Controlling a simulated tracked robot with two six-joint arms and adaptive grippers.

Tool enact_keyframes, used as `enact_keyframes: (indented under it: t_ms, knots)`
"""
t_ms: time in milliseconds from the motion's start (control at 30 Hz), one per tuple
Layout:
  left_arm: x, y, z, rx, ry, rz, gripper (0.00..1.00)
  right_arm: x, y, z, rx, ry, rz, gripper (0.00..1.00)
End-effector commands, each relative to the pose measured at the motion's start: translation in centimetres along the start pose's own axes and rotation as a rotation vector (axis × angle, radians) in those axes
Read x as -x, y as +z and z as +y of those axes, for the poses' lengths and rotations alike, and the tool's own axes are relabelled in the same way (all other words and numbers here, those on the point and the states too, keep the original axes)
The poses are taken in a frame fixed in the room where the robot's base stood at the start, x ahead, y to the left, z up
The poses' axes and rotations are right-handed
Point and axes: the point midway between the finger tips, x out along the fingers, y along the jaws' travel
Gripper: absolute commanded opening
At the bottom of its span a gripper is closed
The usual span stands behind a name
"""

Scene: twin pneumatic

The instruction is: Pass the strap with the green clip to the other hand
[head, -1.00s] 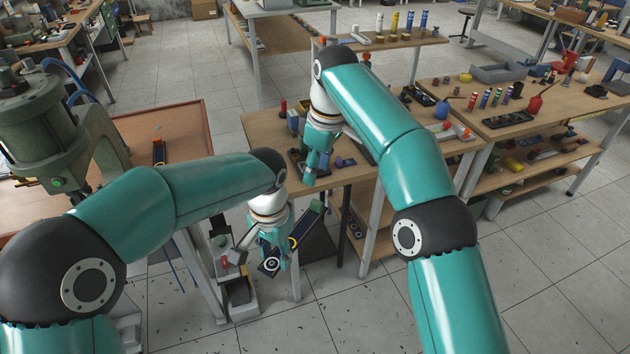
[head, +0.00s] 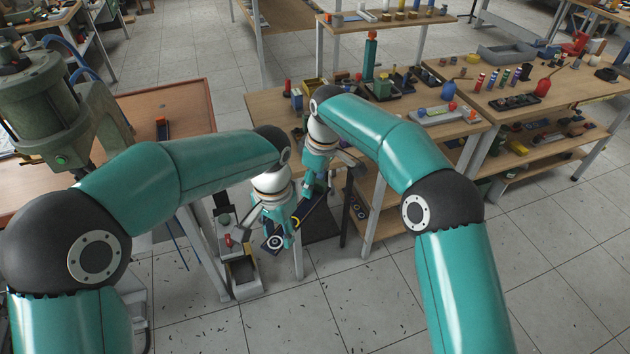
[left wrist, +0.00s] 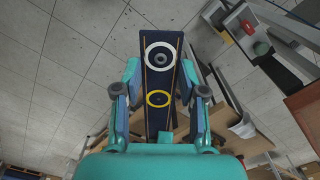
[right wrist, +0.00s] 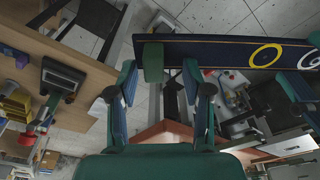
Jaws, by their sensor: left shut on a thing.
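The strap is a flat dark navy bar with a white ring and a yellow ring. In the head view, the strap (head: 273,243) slants up to the right from my left gripper (head: 289,238) towards my right gripper (head: 316,192). In the left wrist view, the strap (left wrist: 160,82) lies between the closed-in fingers of my left gripper (left wrist: 159,90). In the right wrist view, the strap (right wrist: 215,50) crosses the top, and its green clip (right wrist: 153,62) sits between the spread fingers of my right gripper (right wrist: 160,75). The clip is hidden in the head view.
A wooden bench (head: 262,108) with small parts is behind my right gripper. A green press (head: 45,110) stands far left. The tiled floor (head: 400,315) in front is open.

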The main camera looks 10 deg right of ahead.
Motion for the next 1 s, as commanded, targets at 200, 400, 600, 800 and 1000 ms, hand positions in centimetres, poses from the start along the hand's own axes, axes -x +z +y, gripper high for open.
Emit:
enact_keyframes:
  t_ms: [200, 400, 600, 800, 1000]
  knots:
    - [0.2, -0.14, 0.01, -0.001, 0.0, 0.007, 0.07, -0.22, 0.03, -0.03, 0.0, -0.002, -0.002, 0.46]
    - [0.22, -0.13, 0.01, -0.001, 0.0, 0.007, 0.08, -0.23, 0.03, -0.02, 0.001, -0.001, -0.003, 0.13]
    - [0.21, -0.21, -0.02, 0.0, -0.001, 0.01, 0.07, -0.2, -0.02, -0.18, 0.002, -0.005, -0.003, 0.0]
    - [0.18, -0.21, -0.02, 0.0, -0.001, 0.01, 0.67, -0.17, -0.02, -0.2, 0.002, -0.005, -0.003, 0.0]
    - [0.14, -0.13, -0.01, 0.0, -0.001, 0.006, 0.7, -0.12, -0.01, -0.09, 0.001, -0.002, -0.002, 0.0]
